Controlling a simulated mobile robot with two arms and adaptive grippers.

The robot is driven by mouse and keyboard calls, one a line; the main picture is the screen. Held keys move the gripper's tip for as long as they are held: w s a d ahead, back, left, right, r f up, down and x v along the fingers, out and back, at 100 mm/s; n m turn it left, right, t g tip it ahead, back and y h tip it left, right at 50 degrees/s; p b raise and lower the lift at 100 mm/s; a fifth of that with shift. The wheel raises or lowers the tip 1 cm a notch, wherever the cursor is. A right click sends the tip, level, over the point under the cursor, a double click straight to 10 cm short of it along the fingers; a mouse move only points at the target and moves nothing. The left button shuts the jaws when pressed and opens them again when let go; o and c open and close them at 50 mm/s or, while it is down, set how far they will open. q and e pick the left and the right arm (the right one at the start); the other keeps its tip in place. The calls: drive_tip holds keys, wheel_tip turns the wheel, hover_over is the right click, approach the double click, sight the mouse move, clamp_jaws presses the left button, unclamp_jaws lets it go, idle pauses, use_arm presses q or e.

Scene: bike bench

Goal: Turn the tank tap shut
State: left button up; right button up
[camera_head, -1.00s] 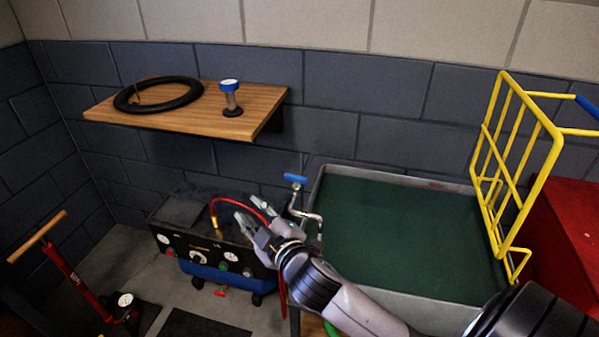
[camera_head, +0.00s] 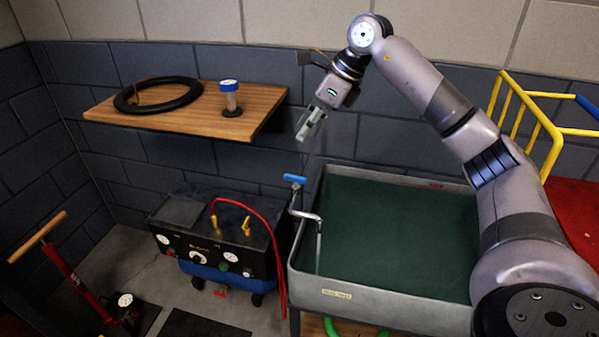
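The tank tap has a blue lever handle (camera_head: 295,179) and a bent metal spout (camera_head: 305,214) at the left rim of the grey tank (camera_head: 385,307), which has a green inside. A thin pale line, like running water, drops from the spout into the tank. My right gripper (camera_head: 308,131) hangs above the tap, pointing down, clear of the handle and holding nothing I can see. Its fingers are seen edge-on and overlap, so their opening is unclear. My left gripper is not in view.
A black compressor with a blue base (camera_head: 212,270) and a red hose (camera_head: 272,225) stands left of the tank. A yellow rack (camera_head: 556,145) stands at right.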

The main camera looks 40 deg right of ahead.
drive_tip(key=s+d+h, duration=0.1)
drive_tip(key=s+d, duration=0.1)
drive_tip(key=d, duration=0.2)
drive_tip(key=p, duration=0.2)
approach(297, 176)
drive_tip(key=shift+m, duration=0.3)
drive_tip(key=x, duration=0.8)
drive_tip(key=shift+a+f, duration=0.15)
drive_tip(key=shift+c, duration=0.6)
clamp_jaws()
